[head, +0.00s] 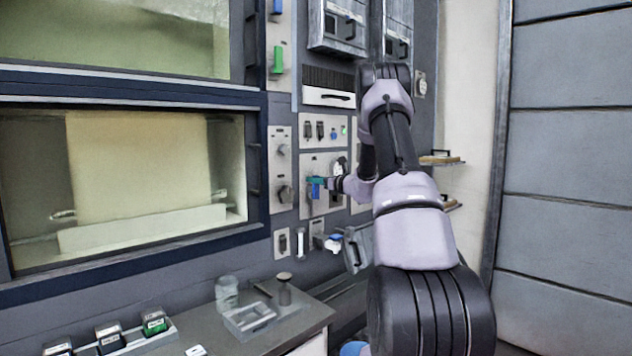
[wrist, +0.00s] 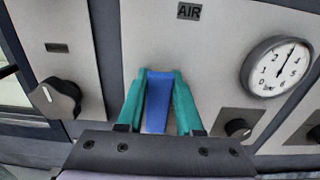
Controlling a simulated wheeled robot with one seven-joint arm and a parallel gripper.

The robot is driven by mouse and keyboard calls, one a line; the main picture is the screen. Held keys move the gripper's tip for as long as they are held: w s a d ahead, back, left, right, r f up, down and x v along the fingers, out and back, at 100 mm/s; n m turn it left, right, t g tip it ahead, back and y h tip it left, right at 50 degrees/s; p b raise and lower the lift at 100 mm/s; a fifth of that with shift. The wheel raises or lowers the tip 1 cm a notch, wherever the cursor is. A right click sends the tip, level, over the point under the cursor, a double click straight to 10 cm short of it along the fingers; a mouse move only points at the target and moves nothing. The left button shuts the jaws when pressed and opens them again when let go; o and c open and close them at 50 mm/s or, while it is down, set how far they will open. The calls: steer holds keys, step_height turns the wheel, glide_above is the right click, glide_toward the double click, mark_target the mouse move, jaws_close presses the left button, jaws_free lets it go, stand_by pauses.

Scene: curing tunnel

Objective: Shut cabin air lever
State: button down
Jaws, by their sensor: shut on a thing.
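The cabin air lever is a blue handle (wrist: 158,103) on a light panel under the label AIR (wrist: 189,11) in the wrist view. It also shows small in the head view (head: 315,191). My gripper (wrist: 160,100) has teal fingers, one on each side of the blue lever, and is shut on it. In the head view my gripper (head: 317,182) reaches the wall panel from the right. The lever's pivot is hidden from view.
A round gauge (wrist: 277,67) and a small black knob (wrist: 238,128) sit right of the lever. A larger knob (wrist: 55,98) is on the panel to the left. Below in the head view, a bench (head: 300,318) holds a jar (head: 227,292) and a tray (head: 249,317).

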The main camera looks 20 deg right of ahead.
mark_target(321, 192)
steer(key=shift+d, duration=0.1)
stand_by(0.7)
steer(key=shift+w+d+f+m, duration=0.35)
steer(key=shift+d+f+m, duration=0.65)
steer(key=shift+m, duration=2)
steer(key=shift+w+d+f+m, duration=0.3)
steer(key=shift+d+f+m, duration=0.7)
steer(key=shift+m, duration=2)
steer(key=shift+w+d+f+m, duration=0.35)
steer(key=shift+d+f+m, duration=0.65)
steer(key=shift+m, duration=2)
steer(key=shift+a+f, duration=0.2)
steer(key=c, duration=0.6)
jaws_free()
steer(key=shift+o, duration=0.2)
